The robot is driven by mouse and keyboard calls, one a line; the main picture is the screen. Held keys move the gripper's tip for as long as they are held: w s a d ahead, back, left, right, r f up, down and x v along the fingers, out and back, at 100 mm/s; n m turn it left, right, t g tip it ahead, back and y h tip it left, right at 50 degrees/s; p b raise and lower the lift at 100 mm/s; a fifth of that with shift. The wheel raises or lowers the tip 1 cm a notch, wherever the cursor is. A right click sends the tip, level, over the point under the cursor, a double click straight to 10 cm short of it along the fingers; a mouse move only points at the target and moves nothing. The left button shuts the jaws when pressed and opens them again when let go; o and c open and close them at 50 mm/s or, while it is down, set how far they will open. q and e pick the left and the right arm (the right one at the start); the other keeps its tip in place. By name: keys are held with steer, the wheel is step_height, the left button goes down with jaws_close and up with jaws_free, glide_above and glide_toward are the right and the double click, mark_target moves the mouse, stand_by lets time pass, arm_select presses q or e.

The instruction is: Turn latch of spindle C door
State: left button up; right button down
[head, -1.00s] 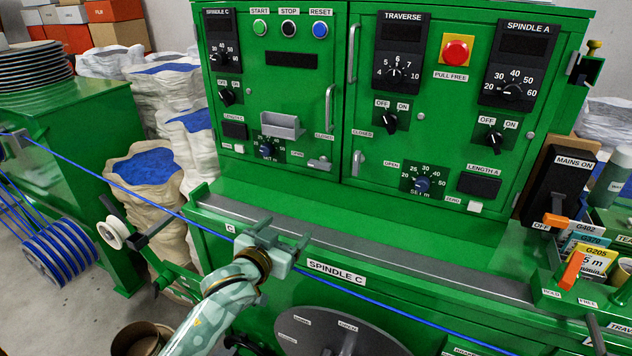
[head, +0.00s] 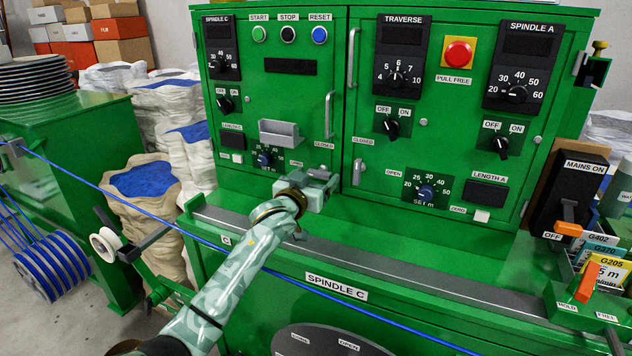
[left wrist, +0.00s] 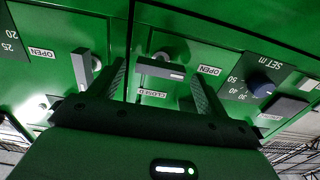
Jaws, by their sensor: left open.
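The cabinet's left door (head: 240,120) carries the spindle C panel (head: 218,62) and looks shut. In the left wrist view its latch (left wrist: 160,70) is a grey bar lying about level, with a CLOSED label and an OPEN label beside it. My left gripper (head: 320,178) is at the lower right corner of this door and hides the latch in the head view. The left gripper (left wrist: 158,84) is open, its fingers on either side of the latch with gaps visible. Whether it touches the latch I cannot tell. My right gripper is not in view.
The right door's latch (head: 359,172) stands upright close to the right; it also shows in the left wrist view (left wrist: 84,70). A dial (head: 264,160) and a grey tray (head: 281,132) are left of the gripper. A blue cable (head: 120,196) runs below, across the front.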

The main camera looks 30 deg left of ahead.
arm_select(q)
steer(key=shift+w, duration=0.25)
steer(key=c, duration=1)
